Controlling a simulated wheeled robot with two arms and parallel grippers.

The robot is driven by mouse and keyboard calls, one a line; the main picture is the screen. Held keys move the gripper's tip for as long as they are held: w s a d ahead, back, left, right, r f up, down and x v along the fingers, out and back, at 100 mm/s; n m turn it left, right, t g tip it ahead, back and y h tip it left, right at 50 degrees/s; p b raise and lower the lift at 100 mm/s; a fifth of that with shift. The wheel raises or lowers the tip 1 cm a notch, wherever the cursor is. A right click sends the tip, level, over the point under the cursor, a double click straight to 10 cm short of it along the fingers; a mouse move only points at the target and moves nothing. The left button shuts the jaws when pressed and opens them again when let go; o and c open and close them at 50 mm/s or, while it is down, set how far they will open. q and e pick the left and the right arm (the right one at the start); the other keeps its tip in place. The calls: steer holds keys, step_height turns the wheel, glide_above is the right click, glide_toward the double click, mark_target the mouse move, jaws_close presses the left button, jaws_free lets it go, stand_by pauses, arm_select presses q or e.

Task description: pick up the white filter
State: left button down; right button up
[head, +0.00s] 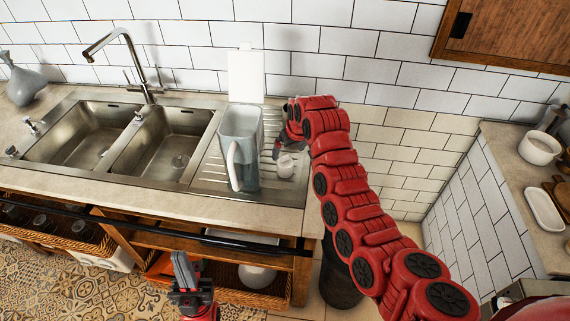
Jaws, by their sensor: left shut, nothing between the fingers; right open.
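The white filter (285,167) is a small white piece on the ribbed drainboard, just right of the clear grey pitcher (242,150). My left gripper (183,268) is shut and empty, low in front of the counter, away from the filter.
The metal double sink (124,140) with its faucet (125,50) lies left of the drainboard. A grey vase (24,82) stands at far left. Wicker baskets (222,291) sit on the open shelf below. A right counter holds a white bowl (539,148).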

mark_target(286, 156)
steer(key=shift+a+p+x, duration=0.15)
steer(key=shift+p+x, duration=0.45)
steer(key=shift+x, duration=0.25)
steer(key=shift+a+p+x, duration=0.1)
steer(key=shift+p+x, duration=0.45)
steer(key=shift+x, duration=1.3)
steer(key=shift+s, duration=0.15)
steer(key=c, duration=1.4)
steer(key=shift+c, duration=0.2)
